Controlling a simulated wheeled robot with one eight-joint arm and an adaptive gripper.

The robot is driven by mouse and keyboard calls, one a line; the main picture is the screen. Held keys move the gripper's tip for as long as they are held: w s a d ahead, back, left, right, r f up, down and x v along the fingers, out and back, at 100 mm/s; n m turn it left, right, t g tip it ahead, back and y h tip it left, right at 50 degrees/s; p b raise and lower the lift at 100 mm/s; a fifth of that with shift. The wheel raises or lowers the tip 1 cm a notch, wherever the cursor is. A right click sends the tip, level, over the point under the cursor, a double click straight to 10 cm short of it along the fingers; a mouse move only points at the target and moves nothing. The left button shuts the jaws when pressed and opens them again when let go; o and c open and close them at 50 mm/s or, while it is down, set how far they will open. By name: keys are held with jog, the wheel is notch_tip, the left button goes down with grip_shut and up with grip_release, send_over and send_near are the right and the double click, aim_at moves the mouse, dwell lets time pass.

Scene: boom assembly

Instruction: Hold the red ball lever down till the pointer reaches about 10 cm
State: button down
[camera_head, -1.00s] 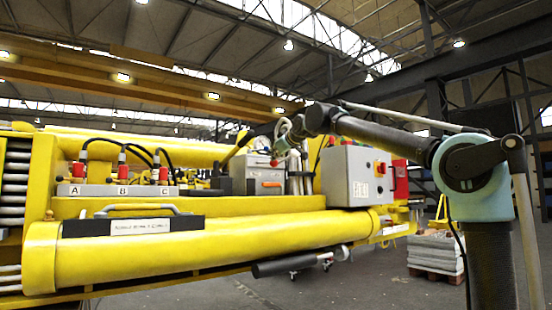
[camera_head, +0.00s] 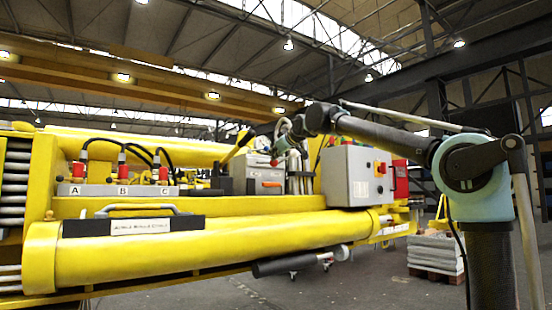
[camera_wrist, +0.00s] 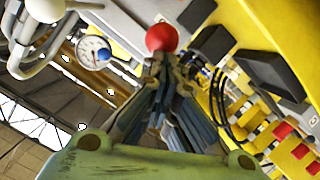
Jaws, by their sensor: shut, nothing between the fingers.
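In the wrist view the red ball (camera_wrist: 162,38) of the lever is just beyond the fingertips of my gripper (camera_wrist: 160,62). The fingers are shut with nothing between them, and their tips look to be at or touching the ball; exact contact is unclear. The ball shows small and partly hidden in the head view (camera_head: 274,162), below my gripper (camera_head: 280,150) and beside the grey box with an orange handle. The lever's shaft is hidden behind the fingers. I cannot make out a centimetre scale or its pointer in either view.
A round dial gauge (camera_wrist: 93,52) sits beside a pale pipe in the wrist view. A grey control box (camera_head: 350,176) with a red button stands right of the lever. Hoses with red fittings (camera_head: 122,175) are at left. A yellow cylinder (camera_head: 200,247) runs across the front.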

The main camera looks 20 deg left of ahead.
jog(key=a+r+v, duration=0.1)
jog(key=v, duration=1)
jog(key=shift+s, duration=0.55)
jog(key=shift+d, duration=0.1)
dwell(0.4)
